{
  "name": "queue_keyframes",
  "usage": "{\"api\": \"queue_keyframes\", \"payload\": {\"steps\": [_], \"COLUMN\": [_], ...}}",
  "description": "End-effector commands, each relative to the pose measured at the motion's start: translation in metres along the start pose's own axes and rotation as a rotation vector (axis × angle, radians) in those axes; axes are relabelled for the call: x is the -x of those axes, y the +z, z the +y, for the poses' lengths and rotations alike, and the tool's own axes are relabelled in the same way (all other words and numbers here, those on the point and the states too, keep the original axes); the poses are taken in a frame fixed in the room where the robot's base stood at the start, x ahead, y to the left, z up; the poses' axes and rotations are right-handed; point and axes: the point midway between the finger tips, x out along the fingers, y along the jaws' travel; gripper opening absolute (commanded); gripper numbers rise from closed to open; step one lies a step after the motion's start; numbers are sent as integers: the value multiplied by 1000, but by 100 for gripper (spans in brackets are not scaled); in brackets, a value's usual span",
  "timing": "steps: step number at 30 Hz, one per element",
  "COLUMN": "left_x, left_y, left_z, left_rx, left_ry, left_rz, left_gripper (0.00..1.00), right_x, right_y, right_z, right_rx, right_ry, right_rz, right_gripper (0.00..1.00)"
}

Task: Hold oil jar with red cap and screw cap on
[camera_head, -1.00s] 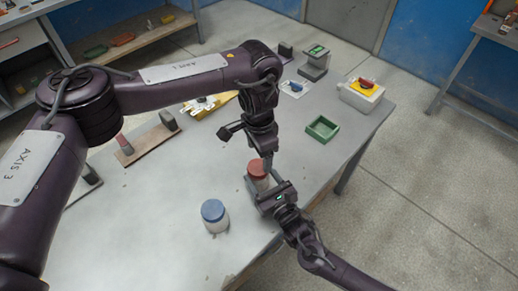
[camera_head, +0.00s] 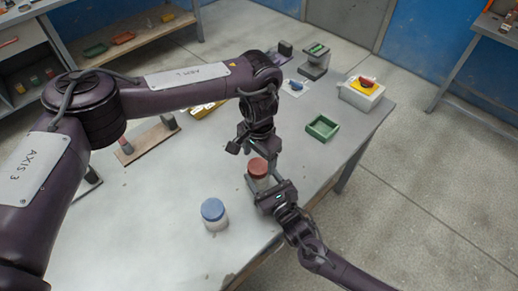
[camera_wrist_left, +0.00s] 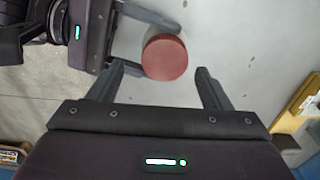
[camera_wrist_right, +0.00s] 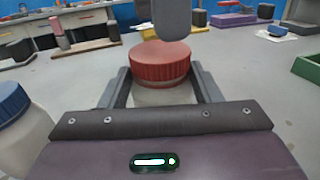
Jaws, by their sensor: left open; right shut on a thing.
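The oil jar (camera_wrist_right: 165,95) stands upright on the table with its red cap (camera_head: 258,167) on top; the cap also shows in the left wrist view (camera_wrist_left: 165,57) and right wrist view (camera_wrist_right: 160,62). My right gripper (camera_head: 262,182) is shut on the jar's pale body, one finger on each side below the cap. My left gripper (camera_head: 262,150) is open just above the cap, pointing down. In the left wrist view the cap lies between and slightly beyond its fingertips, and I see no contact. One left finger hangs over the cap in the right wrist view. Whether the cap is tight cannot be told.
A blue-capped jar (camera_head: 214,214) stands left of the held jar. A wooden board with posts (camera_head: 146,142) lies at the left. The table's front edge is close to my right arm.

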Motion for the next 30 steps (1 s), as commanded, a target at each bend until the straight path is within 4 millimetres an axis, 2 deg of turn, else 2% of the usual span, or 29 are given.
{"api": "queue_keyframes", "payload": {"steps": [3,9,21,30], "left_x": [-20,-42,-47,-47], "left_y": [0,0,0,0], "left_z": [1,0,0,3], "left_rx": [-1,-1,-1,-5], "left_ry": [0,0,0,5], "left_rz": [-2,-1,0,0], "left_gripper": [72,72,71,32], "right_x": [0,0,0,-1], "right_y": [1,1,1,1], "right_z": [0,0,0,0], "right_rx": [0,0,0,0], "right_ry": [0,0,0,0], "right_rz": [-2,-2,-2,-2], "right_gripper": [0,0,0,0]}}
